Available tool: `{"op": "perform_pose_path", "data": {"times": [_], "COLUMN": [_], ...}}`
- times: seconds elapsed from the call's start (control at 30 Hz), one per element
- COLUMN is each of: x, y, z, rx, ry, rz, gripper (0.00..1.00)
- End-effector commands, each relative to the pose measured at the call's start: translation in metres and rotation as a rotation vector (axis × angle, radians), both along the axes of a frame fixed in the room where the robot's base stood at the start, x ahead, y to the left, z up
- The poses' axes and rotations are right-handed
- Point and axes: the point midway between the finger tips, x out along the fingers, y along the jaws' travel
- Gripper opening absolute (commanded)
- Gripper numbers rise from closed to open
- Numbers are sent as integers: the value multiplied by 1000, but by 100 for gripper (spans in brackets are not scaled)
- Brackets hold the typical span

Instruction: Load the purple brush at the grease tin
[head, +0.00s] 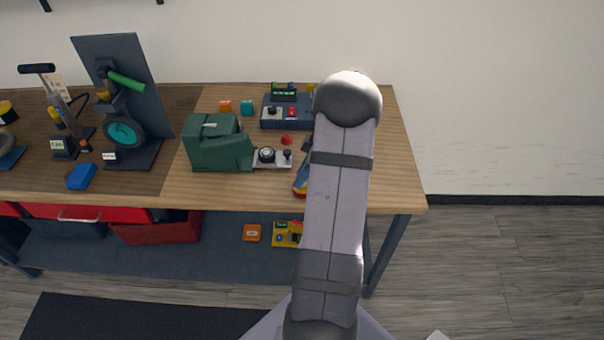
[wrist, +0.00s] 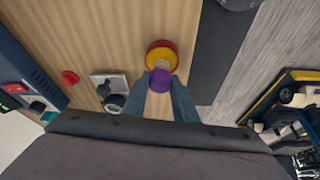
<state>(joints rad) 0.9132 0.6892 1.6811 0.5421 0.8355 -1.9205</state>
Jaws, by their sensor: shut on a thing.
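In the wrist view, my gripper (wrist: 160,87) is shut on the purple brush (wrist: 160,76), with one blue-grey finger on each side of its round purple end. The grease tin (wrist: 161,51), a round yellow thing with a red rim, lies just beyond the brush in line with it. The brush's lower end is hidden, so I cannot tell whether it touches the tin. In the head view my arm hides most of the gripper, and the tin (head: 299,190) shows only in part at the table's front edge.
A silver plate with a black knob (wrist: 109,91) and a red button (wrist: 69,77) are left of the gripper. In the head view, a green machine (head: 217,145) stands left and a blue control box (head: 285,112) behind. The wooden table (head: 398,150) is bare at right.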

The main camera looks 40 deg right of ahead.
Motion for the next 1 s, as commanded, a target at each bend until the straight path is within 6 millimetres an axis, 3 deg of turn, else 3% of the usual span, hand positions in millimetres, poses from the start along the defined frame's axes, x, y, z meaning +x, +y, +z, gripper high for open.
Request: {"op": "perform_pose_path", "data": {"times": [1.0], "x": [0], "y": [0], "z": [-9], "rx": [-1], "ry": [-1], "rz": [0], "gripper": [8]}}
